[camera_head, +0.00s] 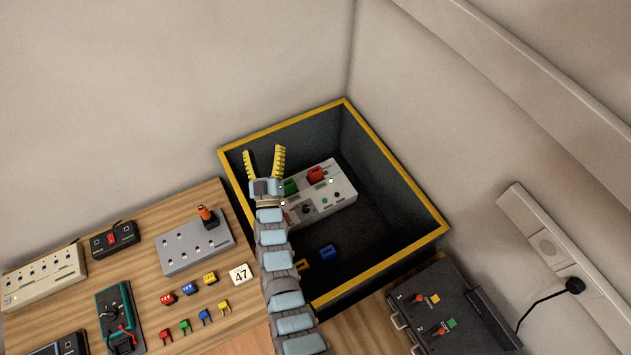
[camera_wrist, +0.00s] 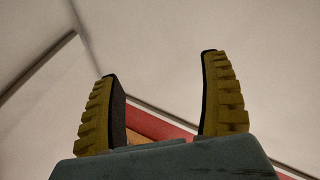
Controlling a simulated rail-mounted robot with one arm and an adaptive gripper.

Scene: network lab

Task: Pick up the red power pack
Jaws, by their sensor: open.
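The gripper also shows in the wrist view (camera_wrist: 160,66), with nothing between the fingers. The red block cannot be made out in the wrist view.
A blue block (camera_head: 328,252) and a yellow block (camera_head: 301,265) lie on the bin floor. The wooden table (camera_head: 140,263) at left holds a grey socket box (camera_head: 195,246), small coloured plugs and other devices. A dark case (camera_head: 452,310) stands at lower right. Walls rise behind the bin.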

